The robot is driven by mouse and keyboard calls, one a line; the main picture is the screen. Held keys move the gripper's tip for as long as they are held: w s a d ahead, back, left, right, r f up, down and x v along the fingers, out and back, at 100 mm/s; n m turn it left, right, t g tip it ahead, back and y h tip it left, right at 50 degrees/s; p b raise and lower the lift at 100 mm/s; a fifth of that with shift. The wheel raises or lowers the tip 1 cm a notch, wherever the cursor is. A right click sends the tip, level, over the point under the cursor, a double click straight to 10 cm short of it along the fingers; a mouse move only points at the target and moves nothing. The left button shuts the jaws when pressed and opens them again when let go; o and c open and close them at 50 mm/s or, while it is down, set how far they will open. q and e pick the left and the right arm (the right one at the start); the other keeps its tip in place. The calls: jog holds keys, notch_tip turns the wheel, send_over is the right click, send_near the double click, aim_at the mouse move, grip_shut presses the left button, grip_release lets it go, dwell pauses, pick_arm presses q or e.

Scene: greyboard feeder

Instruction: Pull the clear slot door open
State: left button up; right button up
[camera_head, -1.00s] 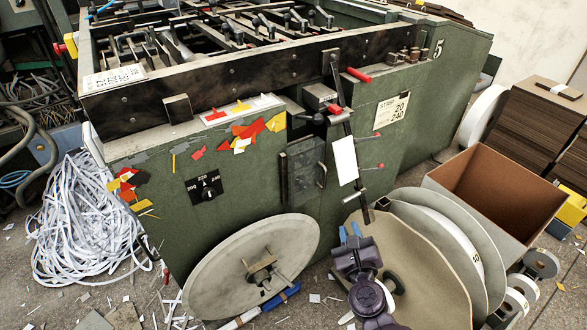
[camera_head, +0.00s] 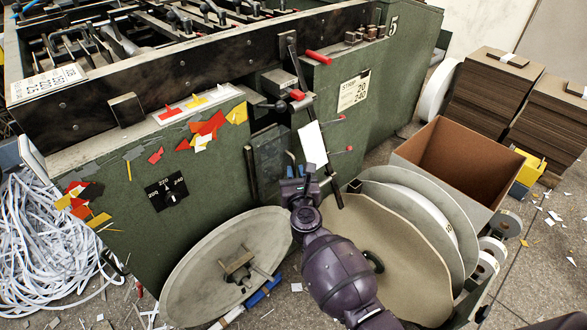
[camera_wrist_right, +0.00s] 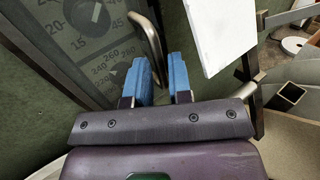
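The clear slot door (camera_head: 270,150) is a see-through panel in a dark frame on the green machine's front, and it looks closed. In the right wrist view the clear door (camera_wrist_right: 85,60) shows dial markings behind it. Its metal bar handle (camera_wrist_right: 147,38) stands along its right edge. My right gripper (camera_head: 300,170) is at the door's right side. In the wrist view the right gripper's blue fingers (camera_wrist_right: 160,62) are apart, with the handle's lower end appearing in the gap between them. Contact cannot be told. My left gripper is not in view.
A white card (camera_head: 312,145) hangs just right of the gripper, by a dark upright bar. A large grey disc (camera_head: 195,275) stands below left. Reel discs (camera_head: 390,245) and an open cardboard box (camera_head: 450,165) stand to the right. Paper strips (camera_head: 40,250) lie at left.

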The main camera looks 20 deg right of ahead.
jog(key=shift+x, duration=1.15)
grip_shut()
